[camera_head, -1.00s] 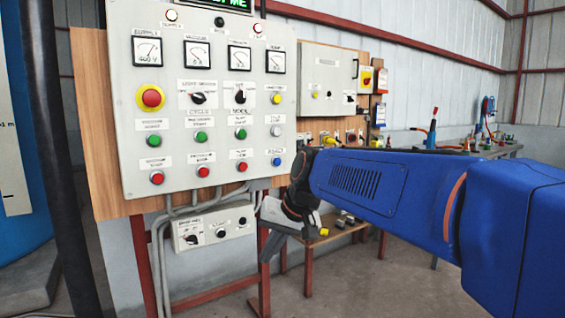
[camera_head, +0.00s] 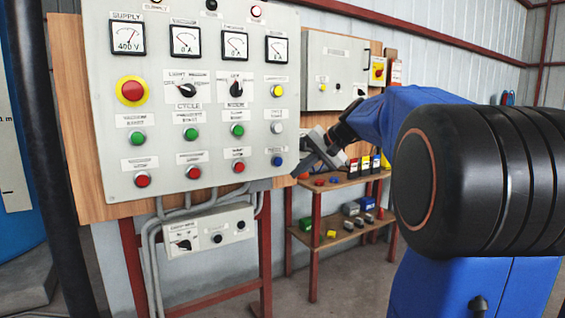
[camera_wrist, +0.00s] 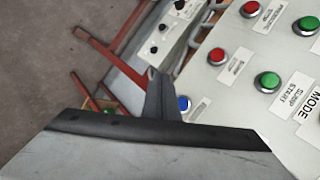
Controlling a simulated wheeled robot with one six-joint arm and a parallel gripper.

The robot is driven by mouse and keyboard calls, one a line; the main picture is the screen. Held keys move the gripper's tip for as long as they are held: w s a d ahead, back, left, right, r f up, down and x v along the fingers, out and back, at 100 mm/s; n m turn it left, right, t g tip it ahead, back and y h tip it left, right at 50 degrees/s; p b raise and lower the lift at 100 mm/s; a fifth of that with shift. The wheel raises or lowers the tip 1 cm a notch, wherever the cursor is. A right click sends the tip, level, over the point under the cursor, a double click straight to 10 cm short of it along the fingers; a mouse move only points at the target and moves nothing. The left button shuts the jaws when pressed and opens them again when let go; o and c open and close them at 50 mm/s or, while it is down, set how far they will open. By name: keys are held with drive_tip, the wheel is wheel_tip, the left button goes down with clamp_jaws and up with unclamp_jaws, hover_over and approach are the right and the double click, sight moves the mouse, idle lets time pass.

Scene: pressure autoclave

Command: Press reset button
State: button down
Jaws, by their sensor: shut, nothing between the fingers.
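The grey control panel (camera_head: 205,105) carries a blue button (camera_head: 277,160) at its lower right corner; its small label is too blurred to read surely as reset. The blue button (camera_wrist: 184,103) also shows in the wrist view, just right of my fingers. My gripper (camera_head: 298,174) is shut and empty, with its fingertips just right of and slightly below the blue button in the head view. In the wrist view my gripper (camera_wrist: 153,75) points past the panel's edge beside the button. I cannot tell the gap in depth; no contact shows.
Red buttons (camera_head: 238,167) and green buttons (camera_head: 237,130) sit left of and above the blue one. A white button (camera_head: 277,127) is directly above it. A small lower box (camera_head: 212,230) hangs below the panel. A shelf with loose parts (camera_head: 345,230) stands behind at right.

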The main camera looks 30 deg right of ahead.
sight(278, 162)
drive_tip(key=shift+w+d+r, duration=0.2)
drive_tip(key=shift+w+d, duration=0.1)
drive_tip(key=shift+d, duration=0.15)
drive_tip(key=shift+w+d+r, duration=0.15)
drive_tip(key=shift+w+d, duration=0.15)
drive_tip(key=shift+d, duration=0.15)
drive_tip(key=shift+w+a, duration=0.15)
drive_tip(key=shift+w, duration=4.2)
drive_tip(key=shift+w, duration=0.2)
drive_tip(key=shift+w, duration=0.25)
drive_tip(key=shift+w, duration=0.45)
drive_tip(key=shift+s, duration=0.9)
